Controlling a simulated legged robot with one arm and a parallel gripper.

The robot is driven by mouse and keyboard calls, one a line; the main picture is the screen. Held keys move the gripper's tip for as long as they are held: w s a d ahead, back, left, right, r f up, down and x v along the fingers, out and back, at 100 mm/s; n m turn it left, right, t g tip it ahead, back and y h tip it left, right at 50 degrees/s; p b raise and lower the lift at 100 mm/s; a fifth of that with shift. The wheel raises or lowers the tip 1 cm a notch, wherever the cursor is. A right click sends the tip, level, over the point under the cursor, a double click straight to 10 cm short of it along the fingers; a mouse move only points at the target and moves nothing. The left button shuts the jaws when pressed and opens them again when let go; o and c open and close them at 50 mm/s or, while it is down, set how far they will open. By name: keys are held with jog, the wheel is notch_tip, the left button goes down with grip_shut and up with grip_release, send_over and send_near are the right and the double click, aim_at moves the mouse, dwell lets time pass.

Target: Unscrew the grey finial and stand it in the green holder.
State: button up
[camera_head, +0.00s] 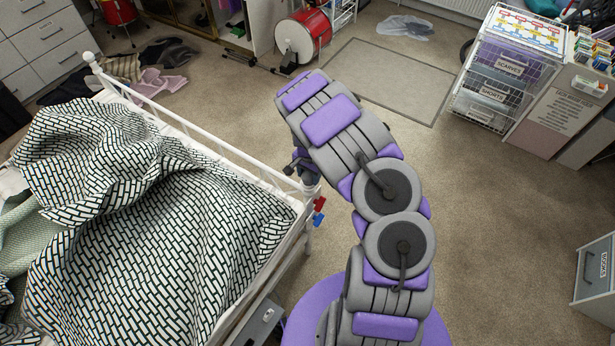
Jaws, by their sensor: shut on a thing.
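My gripper (303,167) points down at the near right corner of the white bed frame, at the top of the corner post (308,238). It is shut on the grey finial there, which is mostly hidden behind the gripper and my arm. Whether the finial is still seated on the post cannot be told from this view. I cannot make out a green holder in this view.
A red and blue item (319,211) hangs by the corner post. The bed with a patterned blanket (160,230) fills the left. A flat mat (385,80), red drum (303,35) and wire drawer unit (505,70) stand beyond.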

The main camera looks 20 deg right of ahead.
jog(key=shift+n+p, duration=3)
jog(key=shift+p, duration=0.25)
jog(key=shift+r+p, duration=0.4)
jog(key=shift+r, duration=0.3)
jog(key=shift+r+p, duration=0.55)
jog(key=shift+r, duration=0.45)
jog(key=shift+a, duration=0.1)
